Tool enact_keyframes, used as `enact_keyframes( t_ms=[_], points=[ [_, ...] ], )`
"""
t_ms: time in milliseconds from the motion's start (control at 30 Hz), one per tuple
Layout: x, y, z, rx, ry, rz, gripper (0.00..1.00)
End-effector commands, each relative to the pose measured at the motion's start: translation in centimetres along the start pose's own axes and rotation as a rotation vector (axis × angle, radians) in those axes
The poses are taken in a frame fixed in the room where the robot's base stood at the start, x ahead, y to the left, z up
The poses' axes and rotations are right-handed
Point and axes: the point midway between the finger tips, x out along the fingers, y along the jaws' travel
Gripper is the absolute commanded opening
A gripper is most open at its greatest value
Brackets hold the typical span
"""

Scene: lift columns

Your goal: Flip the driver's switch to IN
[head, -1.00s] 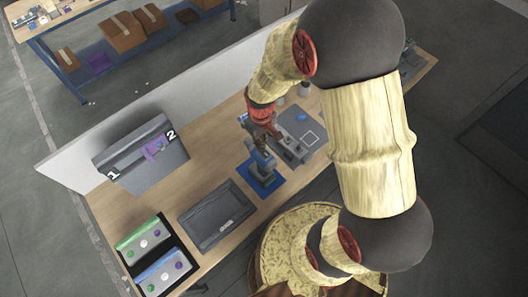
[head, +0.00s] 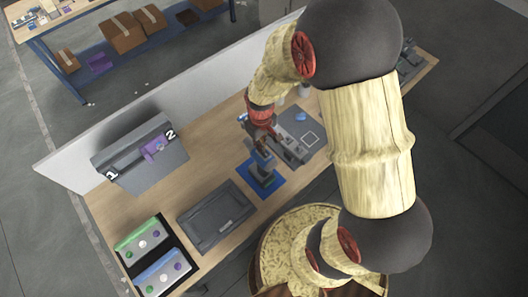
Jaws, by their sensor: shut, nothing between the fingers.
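The driver (head: 262,166) is a blue-grey tool standing upright on a blue mat (head: 275,187) near the middle of the workbench. My gripper (head: 262,143) is shut and empty, pointing down at the top of the driver. I cannot tell whether the fingers touch it. The driver's switch is too small to make out, and its setting does not show. My gripper and wrist cover part of the driver's upper end.
A dark tray (head: 216,215) lies left of the mat. A grey box marked 1 and 2 (head: 142,163) stands at the back left. Green and blue button panels (head: 160,272) sit at the front left. A grey fixture (head: 296,135) is close on the right.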

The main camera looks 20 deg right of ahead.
Motion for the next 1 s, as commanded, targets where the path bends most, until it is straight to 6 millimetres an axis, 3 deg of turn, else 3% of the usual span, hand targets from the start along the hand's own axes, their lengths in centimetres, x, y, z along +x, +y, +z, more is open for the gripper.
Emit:
enact_keyframes(
  t_ms=[167, 1000],
  points=[
    [-0.4, 0.0, 0.1, 0.000, -0.002, -0.001, 0.00],
    [-6.6, 0.0, 0.0, 0.000, -0.001, 0.000, 0.00]
  ],
)
